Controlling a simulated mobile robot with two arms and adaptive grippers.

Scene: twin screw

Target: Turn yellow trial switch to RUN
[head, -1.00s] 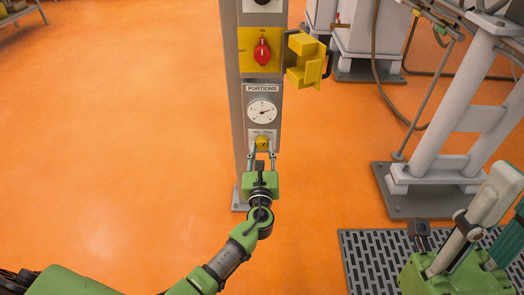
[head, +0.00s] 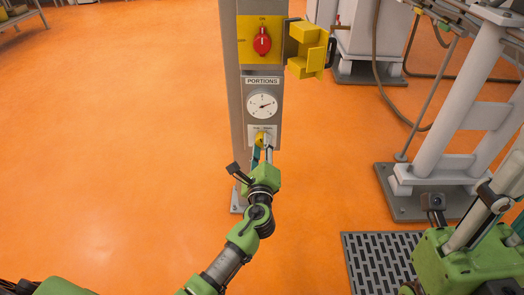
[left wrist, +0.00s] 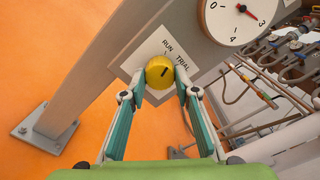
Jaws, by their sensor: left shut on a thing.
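The yellow trial switch (head: 260,138) is a round knob low on the grey post, on a white plate marked RUN and TRIAL. My left gripper (head: 263,146) is shut on the knob. Its teal fingers (left wrist: 160,84) lie on either side of it, and the gripper is rolled relative to the post. My right gripper (head: 515,225) shows only partly at the right edge, so its jaws cannot be judged.
The PORTIONS dial (head: 261,105) sits just above the switch. Higher on the post (head: 233,100) are a red rotary switch (head: 262,41) and an open yellow cover (head: 308,48) jutting right. White machinery (head: 450,110) stands right. The orange floor at left is clear.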

